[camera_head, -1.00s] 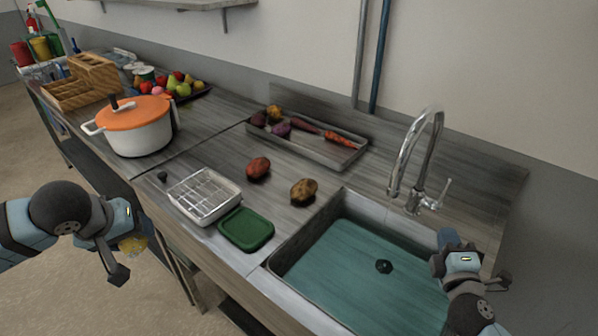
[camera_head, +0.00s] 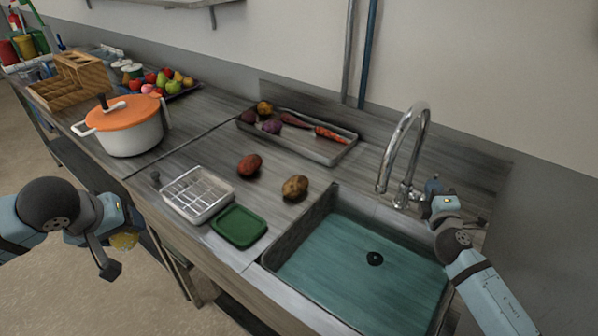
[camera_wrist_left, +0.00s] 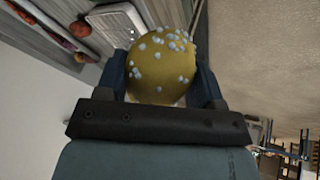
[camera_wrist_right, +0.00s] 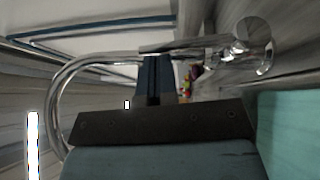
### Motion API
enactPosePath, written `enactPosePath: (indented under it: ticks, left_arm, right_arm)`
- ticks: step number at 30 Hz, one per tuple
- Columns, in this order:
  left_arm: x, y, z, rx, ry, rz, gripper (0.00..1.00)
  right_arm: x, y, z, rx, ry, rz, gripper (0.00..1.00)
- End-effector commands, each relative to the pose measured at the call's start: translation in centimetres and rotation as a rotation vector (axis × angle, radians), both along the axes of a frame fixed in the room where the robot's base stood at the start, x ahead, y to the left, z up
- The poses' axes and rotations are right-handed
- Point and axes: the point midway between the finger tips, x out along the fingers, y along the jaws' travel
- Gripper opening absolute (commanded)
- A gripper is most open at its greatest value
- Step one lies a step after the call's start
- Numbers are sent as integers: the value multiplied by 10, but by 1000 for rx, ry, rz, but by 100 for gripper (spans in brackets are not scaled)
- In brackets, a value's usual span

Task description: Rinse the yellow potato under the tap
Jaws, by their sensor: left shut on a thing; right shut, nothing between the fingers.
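My left gripper (camera_head: 112,250) is shut on the yellow potato (camera_wrist_left: 160,68), which has pale speckles over its skin. It holds the potato off the counter's front edge, over the floor; in the head view the potato (camera_head: 125,240) is partly hidden by the fingers. The chrome tap (camera_head: 405,150) arches at the back of the sink (camera_head: 340,270). No running water shows. My right gripper (camera_head: 436,192) is shut and empty beside the tap's base, near its lever; the right wrist view shows the tap (camera_wrist_right: 75,75) close by. I cannot tell whether it touches the lever.
A brown potato (camera_head: 295,187) and a red potato (camera_head: 249,165) lie on the counter. A wire-rack tray (camera_head: 197,195) and a green sponge or lid (camera_head: 238,226) are near the front edge. A vegetable tray (camera_head: 330,157) and an orange-lidded pot (camera_head: 130,125) stand further back and left.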

Motion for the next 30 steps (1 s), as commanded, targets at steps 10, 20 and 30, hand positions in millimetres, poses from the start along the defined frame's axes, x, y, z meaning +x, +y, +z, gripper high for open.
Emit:
enactPosePath:
  ticks: [10, 20, 30]
  left_arm:
    - [0, 0, -1, 0, -1, 0, 35]
    - [0, 0, -2, 0, -1, 0, 35]
    - [0, 0, -2, 0, 0, 0, 35]
  right_arm:
    - [6, -5, 2, 0, -1, -1, 0]
    - [17, -16, 8, 0, -3, -3, 0]
    - [19, -17, 10, -1, -6, -4, 0]
